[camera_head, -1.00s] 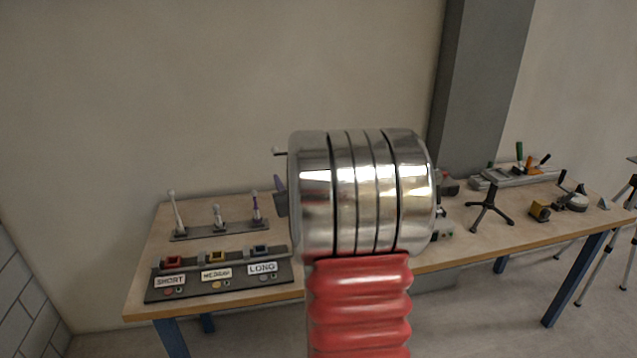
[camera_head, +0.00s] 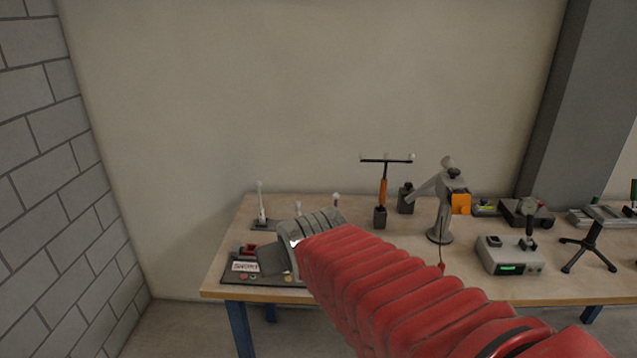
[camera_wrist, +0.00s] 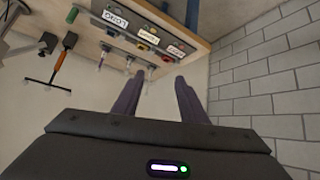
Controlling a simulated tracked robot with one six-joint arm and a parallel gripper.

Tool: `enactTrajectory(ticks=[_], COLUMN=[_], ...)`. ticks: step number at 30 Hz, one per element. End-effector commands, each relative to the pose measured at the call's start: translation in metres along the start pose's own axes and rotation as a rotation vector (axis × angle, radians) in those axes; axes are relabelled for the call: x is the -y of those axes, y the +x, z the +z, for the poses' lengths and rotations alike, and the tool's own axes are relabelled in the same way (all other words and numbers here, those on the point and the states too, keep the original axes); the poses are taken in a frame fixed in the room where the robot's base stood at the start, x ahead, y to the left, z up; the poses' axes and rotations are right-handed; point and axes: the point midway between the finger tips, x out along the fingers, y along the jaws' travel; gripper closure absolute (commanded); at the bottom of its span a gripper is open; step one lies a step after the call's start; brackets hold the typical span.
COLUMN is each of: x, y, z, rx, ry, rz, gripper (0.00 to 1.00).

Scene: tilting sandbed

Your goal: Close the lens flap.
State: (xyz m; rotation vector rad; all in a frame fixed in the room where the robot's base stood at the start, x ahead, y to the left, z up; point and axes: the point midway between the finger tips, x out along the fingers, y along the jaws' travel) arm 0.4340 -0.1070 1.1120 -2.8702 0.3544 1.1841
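A grey device on a round-footed stand (camera_head: 441,225) is on the bench, right of my arm in the head view. It has a slanted grey arm or plate on its left and an orange square part (camera_head: 461,203) on its right. I cannot tell for sure which part, if any, is the lens flap. In the wrist view my gripper (camera_wrist: 159,78) has two purple fingers apart with nothing between them, in front of the labelled rack. In the head view my metal wrist and red sleeve hide most of it.
A block wall (camera_head: 60,180) stands left.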

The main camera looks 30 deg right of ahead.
Motion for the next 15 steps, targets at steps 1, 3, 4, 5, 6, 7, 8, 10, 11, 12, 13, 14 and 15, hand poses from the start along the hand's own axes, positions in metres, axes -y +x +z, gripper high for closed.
enactTrajectory(ticks=[1, 3, 4, 5, 6, 7, 8, 10, 11, 12, 13, 14, 15], x=[0.014, 0.029, 0.035, 0.042, 0.049, 0.054, 0.058, 0.067, 0.070, 0.072, 0.074, 0.075, 0.076], y=[-0.013, -0.028, -0.035, -0.042, -0.051, -0.058, -0.064, -0.076, -0.081, -0.086, -0.089, -0.091, -0.094], z=[0.012, 0.032, 0.041, 0.050, 0.062, 0.070, 0.078, 0.096, 0.102, 0.109, 0.114, 0.117, 0.121], rx=[0.028, 0.077, 0.098, 0.120, 0.148, 0.167, 0.187, 0.228, 0.242, 0.259, 0.270, 0.278, 0.287], ry=[-0.016, -0.035, -0.043, -0.053, -0.064, -0.073, -0.082, -0.101, -0.107, -0.116, -0.121, -0.125, -0.129], rz=[-0.025, -0.056, -0.069, -0.083, -0.101, -0.114, -0.126, -0.151, -0.160, -0.169, -0.175, -0.180, -0.184], gripper=[0.61, 0.61, 0.61, 0.61, 0.61, 0.61, 0.61, 0.61, 0.61, 0.61, 0.61, 0.61, 0.61])
